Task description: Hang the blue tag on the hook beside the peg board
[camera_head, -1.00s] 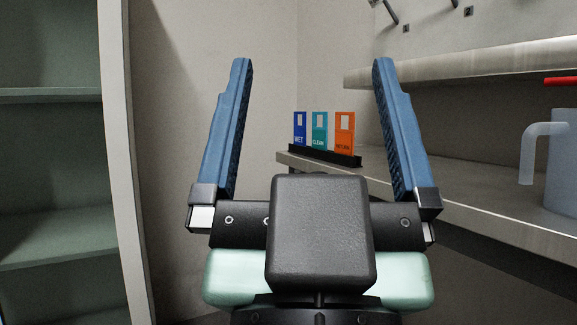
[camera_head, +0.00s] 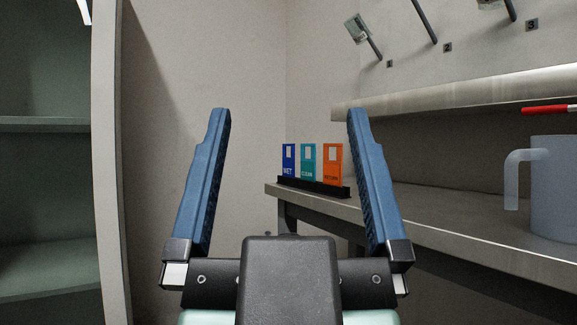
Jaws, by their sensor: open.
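The blue tag (camera_head: 288,161), marked WET, stands upright in a black rack (camera_head: 313,187) at the near left corner of the bench. It is the leftmost of three tags. My gripper (camera_head: 289,112) is open and empty, with its two blue fingers wide apart. The tags show between the fingers, beyond them. I cannot make out which of these fittings is the hook beside the board.
A teal tag (camera_head: 308,164) and an orange tag (camera_head: 332,164) share the rack. A translucent jug (camera_head: 556,190) stands on the bench (camera_head: 450,232) at right, below a ledge (camera_head: 440,95) and a red-and-white object (camera_head: 550,110). Open shelves (camera_head: 45,124) are at left.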

